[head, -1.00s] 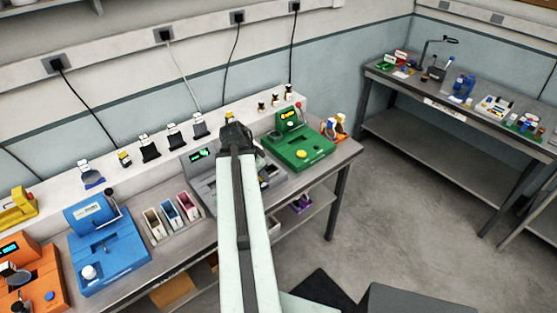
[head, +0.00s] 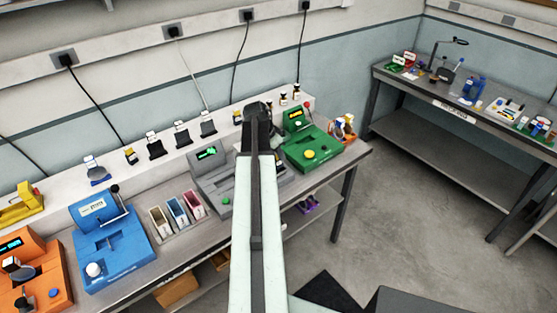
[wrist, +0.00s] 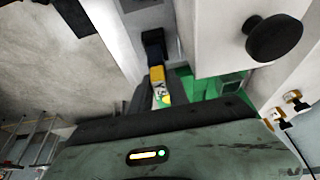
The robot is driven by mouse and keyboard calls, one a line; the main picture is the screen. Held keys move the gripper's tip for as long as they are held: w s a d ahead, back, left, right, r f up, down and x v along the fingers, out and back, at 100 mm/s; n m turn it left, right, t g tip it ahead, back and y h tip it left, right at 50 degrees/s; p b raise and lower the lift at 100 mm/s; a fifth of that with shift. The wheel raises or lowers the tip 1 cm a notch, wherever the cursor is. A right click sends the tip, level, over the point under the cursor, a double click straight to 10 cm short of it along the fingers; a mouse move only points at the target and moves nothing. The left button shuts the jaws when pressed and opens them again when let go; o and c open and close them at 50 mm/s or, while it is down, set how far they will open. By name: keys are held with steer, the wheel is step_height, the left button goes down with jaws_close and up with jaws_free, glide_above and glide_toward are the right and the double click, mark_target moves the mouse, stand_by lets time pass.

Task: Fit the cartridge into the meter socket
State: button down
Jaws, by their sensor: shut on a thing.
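My gripper (head: 257,112) is over the back of the bench, between the grey meter (head: 208,160) and the green meter (head: 312,150). In the wrist view a small yellow-and-black cartridge with a white label (wrist: 157,76) shows just beyond my gripper, which is shut on it. In the head view my arm and gripper hide the held cartridge. The grey meter has a lit green display and a green button; my arm covers its right part. The green meter has an orange display and a yellow knob. I cannot tell which socket takes the cartridge.
A blue machine (head: 108,240) and an orange machine (head: 35,275) stand at the left. A rack of coloured bins (head: 178,218) stands left of the grey meter. A second bench (head: 430,90) is at the right.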

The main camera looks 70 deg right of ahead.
mark_target(278, 159)
step_height(278, 159, down, 4)
steer(key=b, duration=0.2)
steer(key=shift+r+b, duration=0.25)
steer(key=shift+b, duration=0.15)
steer(key=shift+w+r, duration=0.1)
steer(key=shift+r, duration=0.05)
steer(key=c, duration=1.7)
jaws_free()
steer(key=shift+f, duration=0.25)
steer(key=o, duration=0.4)
steer(key=shift+r, duration=0.1)
steer(key=shift+o, duration=0.2)
